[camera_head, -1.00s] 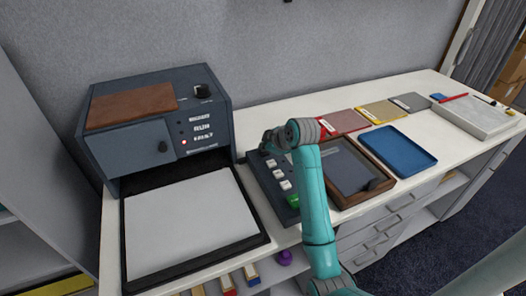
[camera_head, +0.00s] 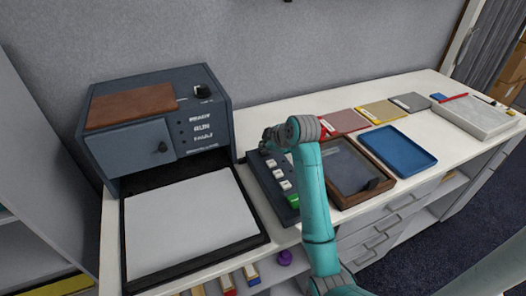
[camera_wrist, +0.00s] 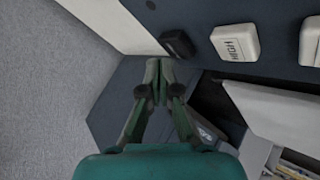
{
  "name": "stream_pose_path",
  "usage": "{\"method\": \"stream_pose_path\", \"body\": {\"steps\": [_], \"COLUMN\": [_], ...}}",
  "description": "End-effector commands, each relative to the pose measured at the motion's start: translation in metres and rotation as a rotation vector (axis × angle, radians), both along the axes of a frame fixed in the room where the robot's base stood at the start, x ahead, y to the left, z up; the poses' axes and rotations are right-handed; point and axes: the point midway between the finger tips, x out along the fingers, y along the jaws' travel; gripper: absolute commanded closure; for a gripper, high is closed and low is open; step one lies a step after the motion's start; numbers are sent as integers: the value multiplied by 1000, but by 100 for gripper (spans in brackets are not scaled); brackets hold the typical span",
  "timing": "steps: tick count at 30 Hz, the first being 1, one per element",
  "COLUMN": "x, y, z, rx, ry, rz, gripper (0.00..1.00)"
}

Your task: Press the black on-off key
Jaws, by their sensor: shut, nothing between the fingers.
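The black key (camera_wrist: 177,43) shows in the wrist view on a dark panel, just beyond and to the right of my fingertips. My gripper (camera_wrist: 158,68) is shut and empty. I cannot tell whether the fingertips touch the panel, but they do not cover the key. In the head view the dark key panel (camera_head: 265,185) stands to the right of the machine, with my gripper (camera_head: 267,143) at its far end. The black key is not clear there, behind my gripper.
A white key marked HIGH (camera_wrist: 236,42) sits beside the black key, with another white key (camera_wrist: 311,42) beyond. A green key (camera_head: 293,201) is at the near end. The dark blue machine (camera_head: 133,150) stands left; a framed tray (camera_head: 387,182) lies right.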

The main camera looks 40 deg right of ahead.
Motion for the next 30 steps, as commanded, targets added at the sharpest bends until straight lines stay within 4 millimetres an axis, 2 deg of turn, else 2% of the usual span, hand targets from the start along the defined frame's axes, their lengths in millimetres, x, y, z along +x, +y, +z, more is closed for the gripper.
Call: {"method": "stream_pose_path", "body": {"steps": [13, 30], "x": [0, 0], "y": [0, 0], "z": [7, 55], "rx": [0, -1], "ry": [-1, -2], "rz": [0, -1], "gripper": [100, 100]}}
